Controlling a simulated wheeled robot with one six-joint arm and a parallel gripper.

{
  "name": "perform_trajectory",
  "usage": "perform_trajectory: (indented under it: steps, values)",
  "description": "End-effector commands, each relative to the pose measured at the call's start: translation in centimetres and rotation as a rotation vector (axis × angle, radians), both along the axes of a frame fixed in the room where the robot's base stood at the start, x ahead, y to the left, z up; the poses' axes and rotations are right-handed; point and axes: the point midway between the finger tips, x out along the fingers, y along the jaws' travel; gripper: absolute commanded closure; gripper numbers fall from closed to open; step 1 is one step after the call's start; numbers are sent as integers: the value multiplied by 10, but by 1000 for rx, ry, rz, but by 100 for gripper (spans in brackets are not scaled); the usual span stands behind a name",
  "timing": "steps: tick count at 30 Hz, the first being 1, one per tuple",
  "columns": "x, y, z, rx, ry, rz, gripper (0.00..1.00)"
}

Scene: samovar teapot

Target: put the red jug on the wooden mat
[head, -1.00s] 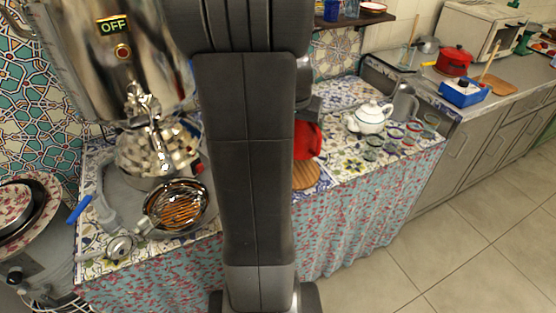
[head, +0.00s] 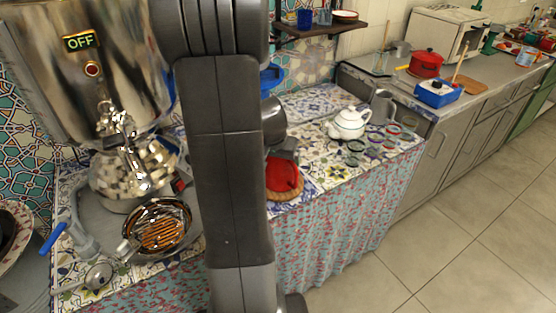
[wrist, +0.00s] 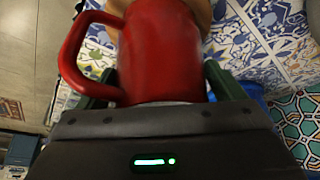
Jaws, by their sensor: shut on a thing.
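The red jug (wrist: 165,50) fills the upper middle of the wrist view, with its handle to the left. My gripper (wrist: 158,85) is shut on the jug, one dark green finger on each side. In the head view the red jug (head: 282,174) shows just right of my arm, partly hidden by it. The round wooden mat (head: 288,195) is there under the jug, with only its front and right edge visible. A piece of the wooden mat (wrist: 203,12) shows behind the jug in the wrist view. I cannot tell whether the jug touches the mat.
A white teapot (head: 348,123), a grey pitcher (head: 382,106) and several small glasses stand to the right on the tiled table. A large samovar (head: 95,60) and a pan (head: 160,228) are on the left.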

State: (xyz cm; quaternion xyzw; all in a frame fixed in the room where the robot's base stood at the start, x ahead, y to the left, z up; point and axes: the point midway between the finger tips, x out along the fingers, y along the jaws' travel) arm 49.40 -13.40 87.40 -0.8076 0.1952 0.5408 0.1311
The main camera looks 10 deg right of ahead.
Motion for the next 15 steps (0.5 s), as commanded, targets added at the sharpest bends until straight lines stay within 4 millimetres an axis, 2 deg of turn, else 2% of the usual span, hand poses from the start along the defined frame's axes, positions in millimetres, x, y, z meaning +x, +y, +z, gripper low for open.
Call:
perform_trajectory:
  steps: [11, 12, 13, 15]
  values:
    - [1, 0, -3, -1, -4, 0, 63]
    - [0, 0, -4, 0, -1, 0, 9]
    - [0, 0, -3, 0, -1, 0, 3]
    - [0, 0, -3, 0, -1, 0, 0]
